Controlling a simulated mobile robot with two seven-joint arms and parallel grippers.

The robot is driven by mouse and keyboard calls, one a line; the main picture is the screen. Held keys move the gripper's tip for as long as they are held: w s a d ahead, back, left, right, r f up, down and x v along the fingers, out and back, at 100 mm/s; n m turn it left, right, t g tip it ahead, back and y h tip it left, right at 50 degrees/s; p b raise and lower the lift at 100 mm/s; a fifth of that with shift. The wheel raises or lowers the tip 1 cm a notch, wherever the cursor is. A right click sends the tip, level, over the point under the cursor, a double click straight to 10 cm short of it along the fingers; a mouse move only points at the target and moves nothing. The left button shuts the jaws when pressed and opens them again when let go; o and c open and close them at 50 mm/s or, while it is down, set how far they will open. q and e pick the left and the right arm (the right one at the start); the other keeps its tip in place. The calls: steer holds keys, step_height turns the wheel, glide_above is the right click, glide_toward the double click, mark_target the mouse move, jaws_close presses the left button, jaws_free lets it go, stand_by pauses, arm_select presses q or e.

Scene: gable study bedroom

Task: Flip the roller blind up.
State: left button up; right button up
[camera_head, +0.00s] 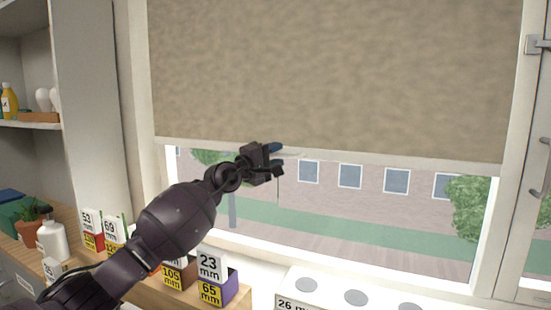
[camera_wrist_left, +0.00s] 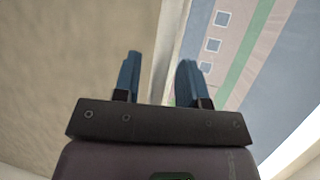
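The roller blind (camera_head: 330,70) is a beige fabric sheet covering the upper part of the window. Its pale bottom bar (camera_head: 400,163) hangs across the window, with the glass uncovered below. My left gripper (camera_head: 277,159) is at the bar, left of its middle, with one dark blue finger above the other. In the left wrist view the two fingers (camera_wrist_left: 160,80) stand apart, with the pale bar (camera_wrist_left: 172,50) running between them. Gaps seem to show beside the bar; I cannot tell whether a finger touches it. My right gripper is in neither view.
Below the window, a wooden rack (camera_head: 232,299) holds several labelled boxes, including a purple one (camera_head: 228,283). A white bottle (camera_head: 52,240) and a plant pot (camera_head: 30,228) stand at left. A white panel with grey discs (camera_head: 355,298) lies at the bottom. A window handle (camera_head: 540,180) is at right.

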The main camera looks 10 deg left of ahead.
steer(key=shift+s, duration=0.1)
arm_select(q)
steer(key=shift+c, duration=0.5)
jaws_close()
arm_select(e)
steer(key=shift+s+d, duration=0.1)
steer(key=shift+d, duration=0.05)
arm_select(q)
steer(key=shift+r, duration=0.1)
